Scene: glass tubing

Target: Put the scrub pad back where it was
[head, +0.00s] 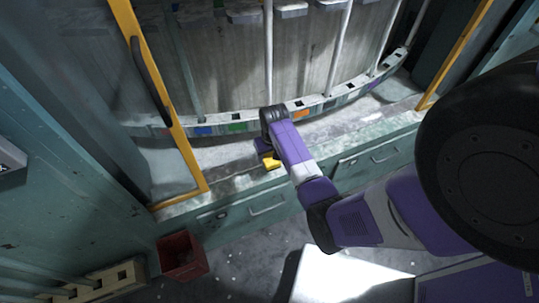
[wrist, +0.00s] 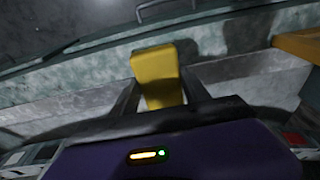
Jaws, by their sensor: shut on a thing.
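The scrub pad (wrist: 157,68) is a yellow block. In the wrist view it sits between the two fingers of my gripper (wrist: 162,100), which is shut on it. In the head view the yellow pad (head: 271,162) shows just below the end of my arm, above the pale front ledge of the cabinet. My gripper (head: 266,152) is partly hidden there by my own wrist. I cannot tell whether the pad touches the ledge.
A curved rack rail (head: 240,127) with coloured labels and upright tubes stands behind my gripper. A yellow door frame (head: 170,105) with a dark handle is on the left. Drawers (head: 267,207) lie below the ledge. A dark red bin (head: 182,256) stands on the floor at lower left.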

